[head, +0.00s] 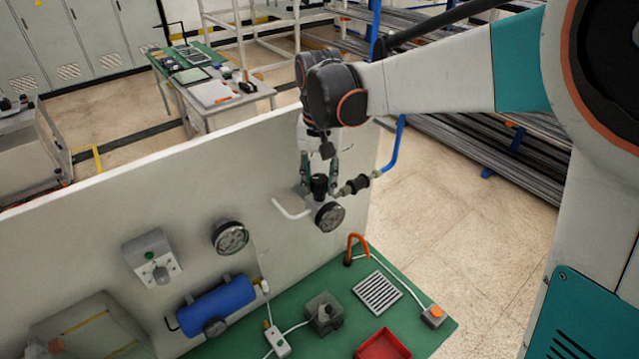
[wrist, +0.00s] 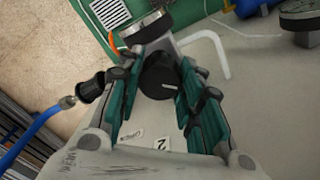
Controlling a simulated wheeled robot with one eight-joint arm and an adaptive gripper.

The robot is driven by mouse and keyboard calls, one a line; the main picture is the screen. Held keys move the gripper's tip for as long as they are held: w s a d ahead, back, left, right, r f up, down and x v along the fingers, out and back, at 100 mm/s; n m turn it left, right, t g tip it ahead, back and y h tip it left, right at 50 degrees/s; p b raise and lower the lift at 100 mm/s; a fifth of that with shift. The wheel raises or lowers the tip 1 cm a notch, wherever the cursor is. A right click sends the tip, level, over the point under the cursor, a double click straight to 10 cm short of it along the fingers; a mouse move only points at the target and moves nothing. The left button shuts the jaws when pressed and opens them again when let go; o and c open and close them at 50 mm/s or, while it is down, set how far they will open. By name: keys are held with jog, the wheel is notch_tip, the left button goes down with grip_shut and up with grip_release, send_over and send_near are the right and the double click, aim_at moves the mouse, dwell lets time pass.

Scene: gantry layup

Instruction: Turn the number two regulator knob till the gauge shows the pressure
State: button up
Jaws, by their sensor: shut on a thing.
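The number two regulator knob (wrist: 160,76) is black with a white pointer line, and sits between the teal fingers of my gripper (wrist: 158,98) in the wrist view. A label with a "2" (wrist: 161,144) is on the panel beside it. In the head view the knob (head: 319,186) stands above its gauge (head: 329,216), with my gripper (head: 320,170) around it from above. My gripper is shut on the knob. The gauge is seen edge-on in the wrist view (wrist: 146,30); its needle is too small to read in the head view.
A black fitting with a blue hose (head: 386,160) leaves the regulator to the right. A white pipe (head: 290,208) bends off to the left. Another gauge (head: 230,237) and a blue cylinder (head: 217,306) are on the grey panel (head: 210,180). The green bench (head: 430,338) holds a red tray (head: 382,346).

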jog(key=m+b, duration=0.1)
jog(key=m, duration=0.3)
jog(key=shift+f+m+b, duration=0.1)
jog(key=shift+m+b, duration=0.2)
jog(key=shift+b, duration=0.05)
jog(key=m+b, duration=0.1)
jog(key=m, duration=0.4)
jog(key=m+b, duration=0.1)
jog(key=m, duration=0.4)
jog(key=shift+m+b, duration=0.6)
jog(key=shift+m, duration=1.7)
jog(key=o, duration=1.1)
